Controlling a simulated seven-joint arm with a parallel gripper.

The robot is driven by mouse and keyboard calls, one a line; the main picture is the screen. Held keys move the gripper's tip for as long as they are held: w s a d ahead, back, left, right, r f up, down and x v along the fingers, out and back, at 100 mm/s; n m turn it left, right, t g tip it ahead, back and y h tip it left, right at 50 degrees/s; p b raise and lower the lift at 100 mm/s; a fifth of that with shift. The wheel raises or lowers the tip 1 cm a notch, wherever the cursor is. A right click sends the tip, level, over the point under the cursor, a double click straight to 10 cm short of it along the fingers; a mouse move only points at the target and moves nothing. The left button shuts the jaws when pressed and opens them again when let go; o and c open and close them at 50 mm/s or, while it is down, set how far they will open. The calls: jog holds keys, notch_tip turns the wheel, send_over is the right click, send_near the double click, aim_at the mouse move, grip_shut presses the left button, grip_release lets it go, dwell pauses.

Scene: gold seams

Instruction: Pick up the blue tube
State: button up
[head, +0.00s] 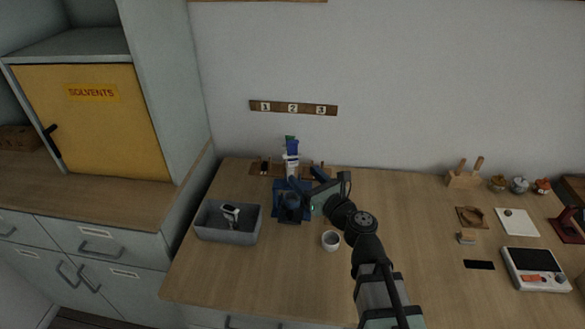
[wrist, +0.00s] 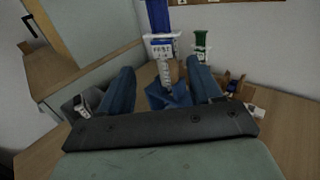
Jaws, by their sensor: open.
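The blue tube (head: 292,148) stands upright near the back of the table, with a white label below its blue top. In the wrist view the blue tube (wrist: 158,18) rises between the fingers and beyond them, its lower clear part reaching down to a blue holder (wrist: 170,97). My gripper (head: 306,179) is open, its two blue fingers apart on either side of the tube's line in the wrist view (wrist: 161,66). I cannot tell whether a finger touches the tube. A green-topped tube (wrist: 200,40) stands behind and to the right.
A grey bin (head: 228,232) with a white-and-black device in it stands at the left. A wooden rack (head: 262,169) lies at the back. The table's front middle is clear.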

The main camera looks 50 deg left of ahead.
aim_at(295, 164)
jog(key=a, duration=0.4)
jog(key=shift+w+a, duration=0.2)
jog(key=shift+w, duration=0.05)
jog(key=shift+w+a+f, duration=0.1)
jog(key=shift+w+a, duration=0.05)
jog(key=shift+a, duration=0.7)
jog(key=shift+w+a+r, duration=0.1)
jog(key=shift+w+a, duration=0.1)
jog(key=shift+a, duration=0.65)
jog(key=shift+w+a+f, duration=0.1)
jog(key=shift+w+a, duration=0.05)
jog(key=shift+a, duration=0.7)
